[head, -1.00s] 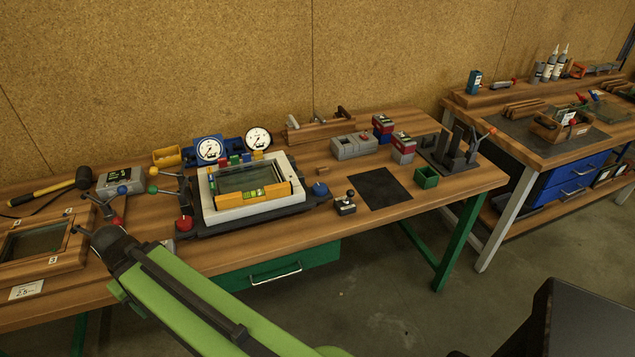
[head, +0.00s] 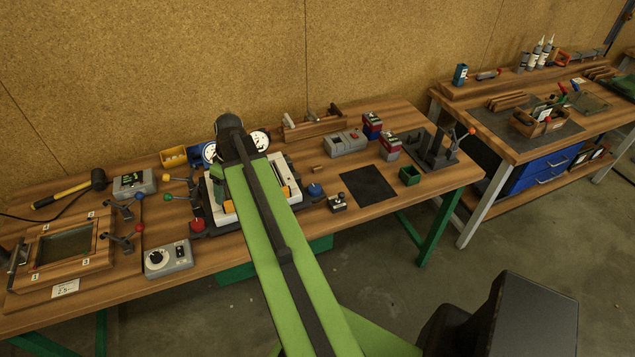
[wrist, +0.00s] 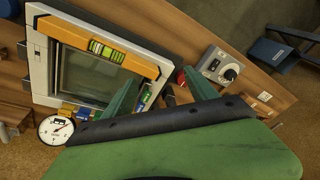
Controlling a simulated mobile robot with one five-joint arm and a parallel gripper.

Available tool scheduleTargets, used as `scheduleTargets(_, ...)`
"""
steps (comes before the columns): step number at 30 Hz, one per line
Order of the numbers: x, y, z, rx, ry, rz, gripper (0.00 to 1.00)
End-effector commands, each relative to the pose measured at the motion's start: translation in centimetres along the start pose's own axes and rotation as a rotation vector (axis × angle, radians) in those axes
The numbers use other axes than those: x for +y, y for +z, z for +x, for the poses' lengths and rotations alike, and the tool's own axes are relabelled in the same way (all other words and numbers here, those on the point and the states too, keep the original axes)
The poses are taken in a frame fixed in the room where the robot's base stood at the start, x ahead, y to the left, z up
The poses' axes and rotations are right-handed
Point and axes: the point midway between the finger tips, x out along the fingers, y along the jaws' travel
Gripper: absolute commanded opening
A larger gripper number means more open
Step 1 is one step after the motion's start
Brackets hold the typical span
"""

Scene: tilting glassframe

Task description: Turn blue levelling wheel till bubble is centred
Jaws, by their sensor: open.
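The blue levelling wheel (head: 315,190) sits at the right corner of the white-framed glass fixture (head: 282,164) in the head view. A dark blue rounded shape is cut off at the wrist view's top-left corner; I cannot tell if it is this wheel. The orange spirit level (wrist: 135,57) lies along the white frame (wrist: 43,75), with a yellow-green vial (wrist: 107,48); the bubble's position is too small to tell. My gripper (wrist: 160,76) is open and empty above the fixture, near its red-knob side.
A red knob (wrist: 180,78) is beside the frame. White dial gauges (head: 260,140) stand behind it. A grey dial box (head: 168,258) and levers (head: 122,242) are to the left.

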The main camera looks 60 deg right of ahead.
Motion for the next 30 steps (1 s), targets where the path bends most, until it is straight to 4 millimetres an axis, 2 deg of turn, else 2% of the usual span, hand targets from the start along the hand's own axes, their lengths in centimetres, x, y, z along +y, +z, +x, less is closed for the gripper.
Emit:
scheduleTargets(1, 4.4, 2.0, -0.9, 0.024, 0.0, 0.009, 0.67)
scheduleTargets(3, 10.0, 5.6, -2.4, 0.064, 0.002, -0.006, 0.67)
scheduleTargets(6, 16.9, 11.5, -4.5, 0.121, 0.018, -0.031, 0.67)
scheduleTargets(9, 21.7, 16.9, -6.3, 0.165, 0.043, -0.055, 0.67)
scheduleTargets(12, 24.4, 20.8, -7.5, 0.194, 0.065, -0.075, 0.67)
scheduleTargets(16, 25.8, 23.1, -8.2, 0.21, 0.08, -0.089, 0.67)
scheduleTargets(22, 25.9, 23.3, -8.0, 0.211, 0.081, -0.093, 0.67)
scheduleTargets(26, 26.0, 23.1, -6.7, 0.21, 0.081, -0.093, 0.67)
scheduleTargets(30, 26.2, 22.7, -4.2, 0.21, 0.081, -0.093, 0.67)
